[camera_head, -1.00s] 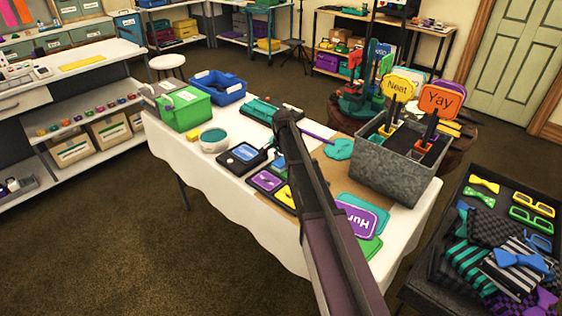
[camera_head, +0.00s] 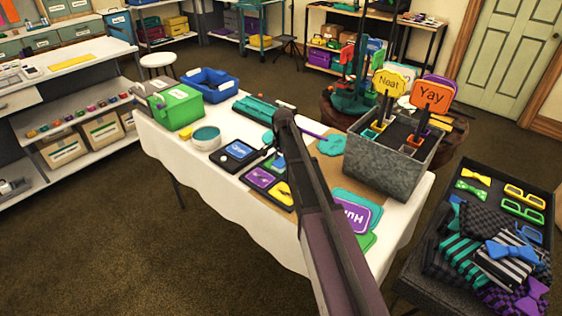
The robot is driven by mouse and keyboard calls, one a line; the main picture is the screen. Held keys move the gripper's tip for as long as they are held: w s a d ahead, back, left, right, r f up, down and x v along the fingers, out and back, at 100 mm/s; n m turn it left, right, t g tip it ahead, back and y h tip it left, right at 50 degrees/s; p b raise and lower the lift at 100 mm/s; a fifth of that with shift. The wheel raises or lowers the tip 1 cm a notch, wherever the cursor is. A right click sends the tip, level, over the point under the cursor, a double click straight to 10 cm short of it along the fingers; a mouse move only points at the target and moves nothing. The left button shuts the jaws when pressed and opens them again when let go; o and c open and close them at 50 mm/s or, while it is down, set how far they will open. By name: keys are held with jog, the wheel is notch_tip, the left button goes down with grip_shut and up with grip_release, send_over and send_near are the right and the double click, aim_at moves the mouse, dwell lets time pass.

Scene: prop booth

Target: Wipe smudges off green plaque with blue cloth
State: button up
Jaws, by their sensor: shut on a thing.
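My arm reaches over the white table, and my gripper (camera_head: 271,149) is small, dark and partly hidden by my own arm. It is low over a black tray of coloured plaques. A small blue patch, seemingly the blue cloth (camera_head: 276,160), shows just under it, and the gripper appears shut on it. A bit of green beside the patch seems to be the green plaque (camera_head: 284,168), mostly covered. Smudges are too small to make out.
The tray also holds blue (camera_head: 242,151), purple (camera_head: 260,178) and yellow (camera_head: 283,192) plaques. A grey metal bin (camera_head: 385,168) with signs stands right. A teal cloth-like piece (camera_head: 332,145), round tub (camera_head: 206,138) and green box (camera_head: 178,107) are nearby. The table's front left is clear.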

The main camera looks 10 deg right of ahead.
jog(key=shift+r, duration=0.1)
jog(key=shift+r+p, duration=2.95)
jog(key=shift+p, duration=0.05)
jog(key=shift+r, duration=0.1)
jog(key=shift+r+p, duration=1.4)
jog(key=shift+p, duration=0.1)
